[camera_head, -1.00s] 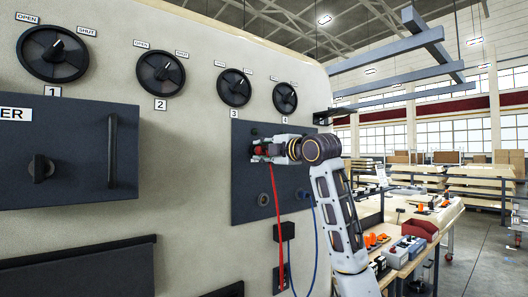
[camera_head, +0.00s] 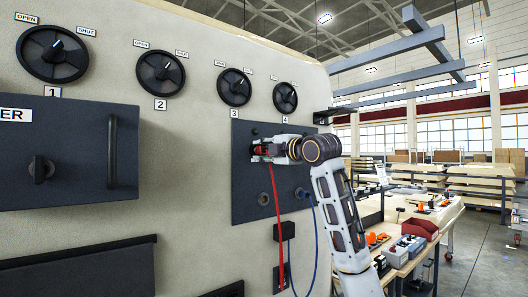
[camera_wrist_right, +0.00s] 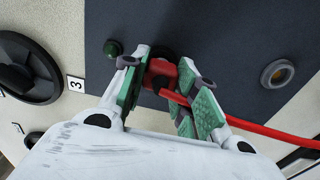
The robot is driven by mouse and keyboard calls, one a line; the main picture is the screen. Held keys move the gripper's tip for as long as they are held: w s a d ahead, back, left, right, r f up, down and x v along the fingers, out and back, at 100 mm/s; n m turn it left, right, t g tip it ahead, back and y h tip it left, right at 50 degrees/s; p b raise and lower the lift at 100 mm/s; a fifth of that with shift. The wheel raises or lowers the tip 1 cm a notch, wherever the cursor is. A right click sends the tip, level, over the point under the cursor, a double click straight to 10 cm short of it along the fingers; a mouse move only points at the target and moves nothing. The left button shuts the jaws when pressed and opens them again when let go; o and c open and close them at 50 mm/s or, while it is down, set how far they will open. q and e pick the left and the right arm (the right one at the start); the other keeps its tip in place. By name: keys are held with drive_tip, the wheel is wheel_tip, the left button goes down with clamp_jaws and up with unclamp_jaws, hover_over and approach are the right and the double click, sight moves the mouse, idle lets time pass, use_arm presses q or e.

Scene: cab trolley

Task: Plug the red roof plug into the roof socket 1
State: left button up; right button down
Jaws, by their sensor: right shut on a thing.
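My right gripper (camera_head: 261,151) is shut on the red roof plug (camera_wrist_right: 161,74), close against the dark blue panel (camera_head: 242,205). In the right wrist view, the plug sits between the green finger pads, its front end facing a dark round socket (camera_wrist_right: 160,52) partly hidden behind it. I cannot tell whether the plug's tip is inside. A red cable (camera_head: 276,215) runs down from the plug. An empty round socket (camera_head: 264,199) lies lower on the panel and shows brass inside in the wrist view (camera_wrist_right: 278,73). No socket number is readable. My left gripper is not in view.
A small green lamp or button (camera_wrist_right: 113,48) sits beside the socket. A blue cable (camera_head: 315,235) hangs from the panel's lower right. Numbered black handwheels (camera_head: 234,88) line the wall above. A workbench (camera_head: 400,262) with small items stands to the right.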

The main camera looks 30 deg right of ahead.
idle(0.5)
drive_tip(key=shift+w+p, duration=0.45)
drive_tip(key=shift+p, duration=0.1)
idle(0.6)
drive_tip(key=c, duration=1)
unclamp_jaws()
drive_tip(key=shift+s+d, duration=0.1)
drive_tip(key=shift+s, duration=0.65)
drive_tip(key=s, duration=1)
drive_tip(key=shift+s+d, duration=0.2)
drive_tip(key=shift+d, duration=0.15)
